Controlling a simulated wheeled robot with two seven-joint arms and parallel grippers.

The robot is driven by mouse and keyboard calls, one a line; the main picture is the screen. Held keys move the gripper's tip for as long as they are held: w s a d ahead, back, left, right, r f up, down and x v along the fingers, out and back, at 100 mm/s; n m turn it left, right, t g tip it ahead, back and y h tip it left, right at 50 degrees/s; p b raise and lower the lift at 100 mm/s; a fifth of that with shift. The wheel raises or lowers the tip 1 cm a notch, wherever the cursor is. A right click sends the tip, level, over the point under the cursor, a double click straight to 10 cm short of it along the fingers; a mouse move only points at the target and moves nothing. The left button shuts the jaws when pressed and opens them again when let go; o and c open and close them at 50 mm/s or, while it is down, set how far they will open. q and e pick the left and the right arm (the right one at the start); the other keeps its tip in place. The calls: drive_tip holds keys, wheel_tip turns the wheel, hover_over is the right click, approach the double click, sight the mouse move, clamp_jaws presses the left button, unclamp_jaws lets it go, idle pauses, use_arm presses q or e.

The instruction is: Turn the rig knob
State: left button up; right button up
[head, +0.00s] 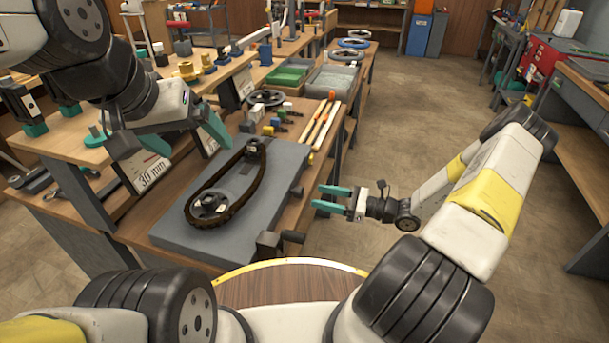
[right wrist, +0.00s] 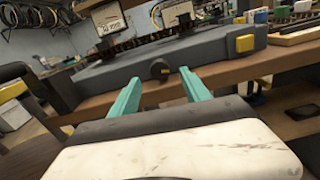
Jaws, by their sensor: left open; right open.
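The rig is a grey board (head: 170,235) on the workbench, with a dark chain (head: 252,190) looped around two wheels. My right gripper (head: 317,195) is open and empty, pointing at that edge, apart from the knob. In the right wrist view the knob is ahead, between the teal fingertips (right wrist: 160,76). My left gripper (head: 170,137) is open and empty above the bench's left side.
A black crank handle (head: 291,237) sticks out at the rig's near right corner. The floor (head: 410,130) right of the bench is clear.

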sight(303, 192)
drive_tip(key=x, duration=0.6)
clamp_jaws()
